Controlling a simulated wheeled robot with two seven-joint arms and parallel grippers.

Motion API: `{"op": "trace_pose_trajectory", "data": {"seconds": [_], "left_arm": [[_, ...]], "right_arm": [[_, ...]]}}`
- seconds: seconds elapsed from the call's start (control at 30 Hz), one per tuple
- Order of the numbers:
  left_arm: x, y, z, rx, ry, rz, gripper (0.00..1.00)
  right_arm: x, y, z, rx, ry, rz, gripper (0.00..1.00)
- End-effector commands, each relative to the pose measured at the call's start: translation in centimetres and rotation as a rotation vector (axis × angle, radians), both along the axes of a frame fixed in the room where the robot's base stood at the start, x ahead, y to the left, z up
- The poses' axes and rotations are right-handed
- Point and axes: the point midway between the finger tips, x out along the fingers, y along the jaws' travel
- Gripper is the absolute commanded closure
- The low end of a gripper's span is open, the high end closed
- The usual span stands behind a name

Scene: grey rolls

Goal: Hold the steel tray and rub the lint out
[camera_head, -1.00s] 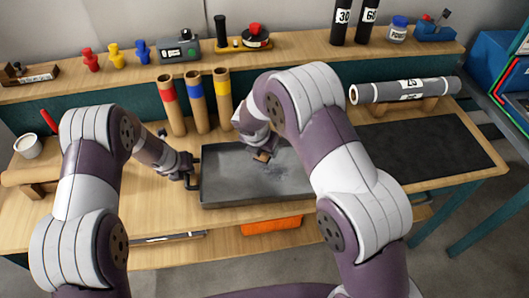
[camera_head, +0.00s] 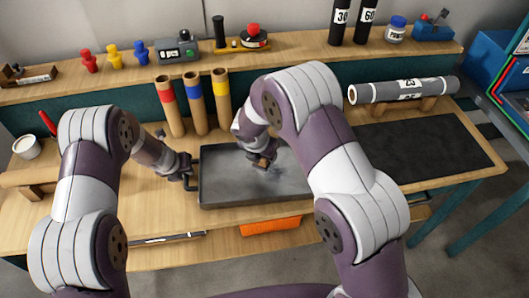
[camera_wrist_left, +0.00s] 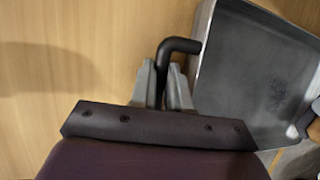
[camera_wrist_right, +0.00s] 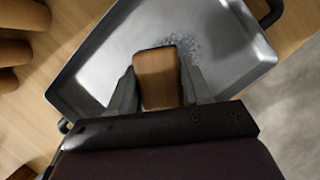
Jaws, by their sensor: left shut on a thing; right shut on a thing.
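The steel tray (camera_head: 225,190) lies on the bench in front of me, a shallow grey rectangle with a black handle (camera_wrist_left: 180,46) at its left end. My left gripper (camera_head: 188,180) is shut on that handle; the left wrist view shows both fingers (camera_wrist_left: 165,85) around it. My right gripper (camera_wrist_right: 160,85) is shut on a wooden block (camera_wrist_right: 157,78) over the tray, also seen in the head view (camera_head: 262,162). A patch of grey lint (camera_wrist_right: 188,45) lies on the tray floor beside the block. The block's underside is hidden.
Three cardboard tubes with red, blue and yellow bands (camera_head: 196,105) stand behind the tray. A grey roll (camera_head: 403,91) rests on wooden supports at the right, behind a dark mat (camera_head: 425,148). A white cup (camera_head: 27,147) stands at the far left. An orange thing (camera_head: 271,226) is below the bench edge.

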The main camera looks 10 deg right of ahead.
Motion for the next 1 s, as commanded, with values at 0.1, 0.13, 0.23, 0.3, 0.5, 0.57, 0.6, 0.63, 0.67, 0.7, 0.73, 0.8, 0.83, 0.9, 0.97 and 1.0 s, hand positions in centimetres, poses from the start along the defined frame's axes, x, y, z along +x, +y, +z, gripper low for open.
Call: {"op": "trace_pose_trajectory", "data": {"seconds": [0.1, 0.13, 0.23, 0.3, 0.5, 0.57, 0.6, 0.63, 0.67, 0.7, 0.73, 0.8, 0.83, 0.9, 0.97, 1.0], "left_arm": [[0.0, 0.0, 0.0, 0.0, 0.0, 0.0, 1.0], [0.0, 0.0, 0.0, 0.0, 0.0, 0.0, 1.0], [0.0, 0.0, 0.0, 0.0, 0.0, 0.0, 1.0], [0.0, 0.0, 0.0, 0.0, 0.0, 0.0, 1.0], [0.0, 0.0, 0.0, 0.0, 0.0, 0.0, 1.0], [0.0, 0.0, 0.0, 0.0, 0.0, 0.0, 1.0], [0.0, 0.0, 0.0, 0.0, 0.0, 0.0, 1.0], [0.0, 0.0, 0.0, 0.0, 0.0, 0.0, 1.0], [0.0, 0.0, 0.0, 0.0, 0.0, 0.0, 1.0], [0.0, 0.0, 0.0, 0.0, 0.0, -0.001, 1.0], [0.0, 0.0, 0.0, 0.0, 0.0, 0.0, 1.0], [0.0, 0.0, 0.0, 0.0, 0.0, 0.0, 1.0], [0.0, 0.0, 0.0, 0.0, 0.0, 0.0, 1.0], [0.0, 0.0, 0.0, 0.0, 0.0, 0.0, 1.0], [0.0, 0.0, 0.0, 0.0, 0.0, -0.001, 1.0], [0.0, 0.0, 0.0, 0.0, 0.0, -0.001, 1.0]], "right_arm": [[0.0, 0.0, -1.0, -0.002, 0.002, 0.001, 0.8], [-0.1, 0.0, -1.3, -0.001, 0.003, 0.0, 0.8], [0.0, 0.0, -2.2, 0.0, 0.002, 0.001, 0.8], [0.0, 0.0, -2.8, -0.001, 0.002, 0.001, 0.8], [0.0, 0.0, -4.7, 0.0, 0.001, 0.002, 0.8], [0.0, 0.0, -5.2, -0.001, 0.002, 0.001, 0.8], [0.0, 0.0, -5.5, -0.001, 0.002, 0.001, 0.8], [0.0, 0.0, -5.8, -0.001, 0.002, 0.001, 0.8], [-0.1, 0.0, -6.3, -0.001, 0.003, 0.002, 0.8], [-0.1, 0.0, -7.0, -0.001, 0.003, 0.002, 0.8], [0.0, -0.1, -7.2, -0.001, 0.002, 0.001, 0.79], [0.0, -0.8, -7.0, -0.001, 0.001, 0.001, 0.8], [-0.1, -1.1, -7.2, -0.001, 0.002, 0.0, 0.8], [-0.1, -1.8, -7.2, -0.001, 0.002, -0.002, 0.8], [-0.1, -2.3, -7.1, 0.0, 0.0, -0.001, 0.8], [-0.2, -2.7, -7.3, -0.001, 0.002, -0.002, 0.8]]}}
